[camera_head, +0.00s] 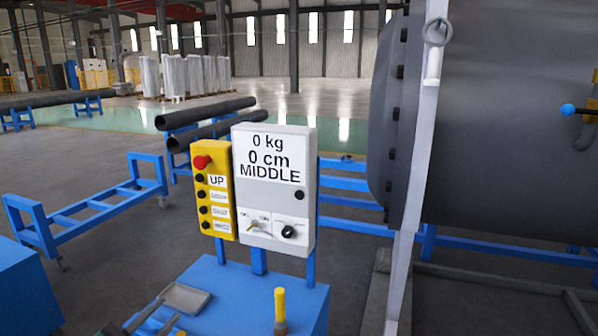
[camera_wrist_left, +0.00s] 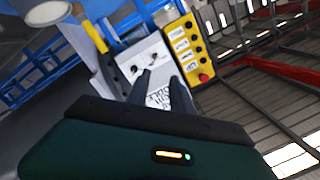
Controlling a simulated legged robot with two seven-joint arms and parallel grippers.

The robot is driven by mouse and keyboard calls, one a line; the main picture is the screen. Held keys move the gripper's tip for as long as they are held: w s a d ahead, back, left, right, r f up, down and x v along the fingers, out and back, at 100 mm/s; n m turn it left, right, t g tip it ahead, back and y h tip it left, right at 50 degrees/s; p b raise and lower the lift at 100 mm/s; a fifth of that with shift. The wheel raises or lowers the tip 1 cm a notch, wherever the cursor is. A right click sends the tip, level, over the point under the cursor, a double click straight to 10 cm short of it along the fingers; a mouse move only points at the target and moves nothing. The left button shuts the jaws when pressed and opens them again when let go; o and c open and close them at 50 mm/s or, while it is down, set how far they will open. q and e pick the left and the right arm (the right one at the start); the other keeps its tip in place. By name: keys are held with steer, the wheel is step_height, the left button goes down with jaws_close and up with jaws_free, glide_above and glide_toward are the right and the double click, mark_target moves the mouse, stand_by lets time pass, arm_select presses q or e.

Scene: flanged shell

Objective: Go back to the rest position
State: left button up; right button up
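The box reads "0 kg, 0 cm, MIDDLE". My right gripper is not in view.
A yellow button panel (camera_head: 213,192) with a red knob adjoins the box. A yellow-handled tool (camera_head: 280,308) stands on the blue stand (camera_head: 240,284). A large grey flanged shell (camera_head: 500,130) fills the right. Blue frames and pipes stand on the left; floor lies between.

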arm_select(q)
step_height(320, 180, down, 10)
steer(key=s+a+r+n+g+y+p, duration=0.1)
steer(key=n+g+y+p, duration=0.4)
steer(key=n+g, duration=0.15)
steer(key=s+d+f+n+g+p, duration=0.2)
steer(key=s+d+f+g, duration=0.1)
steer(key=s, duration=0.4)
steer(key=s+d+f+n+g+p, duration=0.2)
steer(key=s+d+f+n+g, duration=0.1)
steer(key=s, duration=0.4)
steer(key=shift+s+d+f+g, duration=0.15)
steer(key=shift+d+f+g, duration=0.5)
steer(key=shift+f+g, duration=0.25)
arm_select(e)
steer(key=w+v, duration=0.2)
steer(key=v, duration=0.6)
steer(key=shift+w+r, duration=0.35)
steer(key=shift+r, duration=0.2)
arm_select(q)
steer(key=shift+a, duration=0.15)
